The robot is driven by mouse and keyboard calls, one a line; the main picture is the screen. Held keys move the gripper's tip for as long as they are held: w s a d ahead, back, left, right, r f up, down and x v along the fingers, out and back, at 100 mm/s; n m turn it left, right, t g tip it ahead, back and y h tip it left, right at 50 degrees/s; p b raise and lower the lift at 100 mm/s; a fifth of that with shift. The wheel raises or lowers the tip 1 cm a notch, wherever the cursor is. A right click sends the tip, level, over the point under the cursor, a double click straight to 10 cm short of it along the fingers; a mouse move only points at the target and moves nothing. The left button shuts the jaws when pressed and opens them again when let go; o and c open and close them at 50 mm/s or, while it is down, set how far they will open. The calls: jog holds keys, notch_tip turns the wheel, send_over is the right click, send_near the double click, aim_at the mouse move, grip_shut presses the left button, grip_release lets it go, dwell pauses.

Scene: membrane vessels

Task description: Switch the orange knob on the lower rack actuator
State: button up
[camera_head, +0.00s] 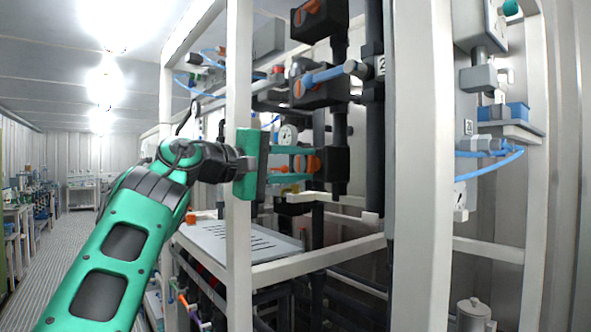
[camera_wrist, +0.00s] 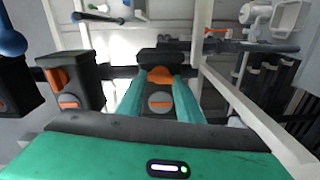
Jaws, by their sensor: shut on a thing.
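The lower rack actuator (camera_head: 333,166) is a black box on a dark vertical pipe, behind the white frame post. Its orange knob (camera_head: 313,165) faces my gripper (camera_head: 303,164). The green fingers reach past the post, one above and one below the knob. In the wrist view, the actuator (camera_wrist: 159,120) lies between the two green fingers of my gripper (camera_wrist: 160,78), which are shut on the orange knob (camera_wrist: 161,76). Exact finger contact is partly hidden.
Similar black actuators with orange marks (camera_head: 322,84) and (camera_head: 320,20) sit above on the same rack; one shows in the wrist view (camera_wrist: 74,84) to the left. White frame posts (camera_head: 238,250) stand close to my wrist. A blue handle (camera_head: 325,75) juts out above.

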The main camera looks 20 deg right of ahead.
jog(key=o, duration=1.1)
jog(key=shift+w+f, duration=0.1)
jog(key=shift+w, duration=0.05)
jog(key=v, duration=1)
jog(key=shift+a, duration=0.4)
